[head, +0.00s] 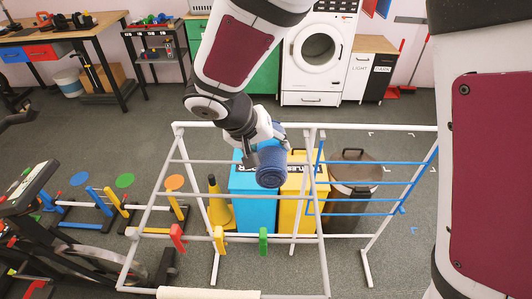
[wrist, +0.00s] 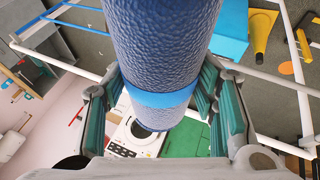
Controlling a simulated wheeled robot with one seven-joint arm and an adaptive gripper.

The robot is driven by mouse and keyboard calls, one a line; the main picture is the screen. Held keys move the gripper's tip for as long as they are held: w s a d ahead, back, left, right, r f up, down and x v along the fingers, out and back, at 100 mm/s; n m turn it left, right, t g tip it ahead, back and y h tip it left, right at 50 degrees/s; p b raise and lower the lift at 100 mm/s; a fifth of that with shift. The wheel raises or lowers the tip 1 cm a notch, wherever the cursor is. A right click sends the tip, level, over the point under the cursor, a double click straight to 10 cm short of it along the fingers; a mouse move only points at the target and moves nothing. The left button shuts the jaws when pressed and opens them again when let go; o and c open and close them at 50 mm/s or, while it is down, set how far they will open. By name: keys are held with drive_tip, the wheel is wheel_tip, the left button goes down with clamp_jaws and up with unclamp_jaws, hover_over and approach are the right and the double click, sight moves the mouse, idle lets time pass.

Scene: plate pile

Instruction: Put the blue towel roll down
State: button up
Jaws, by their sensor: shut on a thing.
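The blue towel roll (head: 270,167) is a dark blue textured cylinder with a lighter blue band. My gripper (head: 262,142) is shut on it and holds it in the air, above or just in front of the white drying rack (head: 240,128). I cannot tell whether the roll touches the rack.
The rack has white rails and blue bars (head: 370,185) on its right. A cream-coloured roll (head: 208,293) lies at its near edge. Coloured clothes pegs (head: 220,239) sit on a lower rail. A brown bin (head: 352,190) and a yellow cone (head: 218,207) stand behind. Grey floor is open beyond.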

sight(268, 172)
drive_tip(key=s, duration=0.2)
drive_tip(key=shift+s+f, duration=0.15)
drive_tip(key=shift+s, duration=0.15)
drive_tip(key=f, duration=0.1)
drive_tip(key=s+f+p, duration=0.1)
drive_tip(key=shift+f, duration=0.35)
drive_tip(key=shift+a+f, duration=0.1)
drive_tip(key=shift+f, duration=0.35)
drive_tip(key=shift+f, duration=0.15)
drive_tip(key=o, duration=1.3)
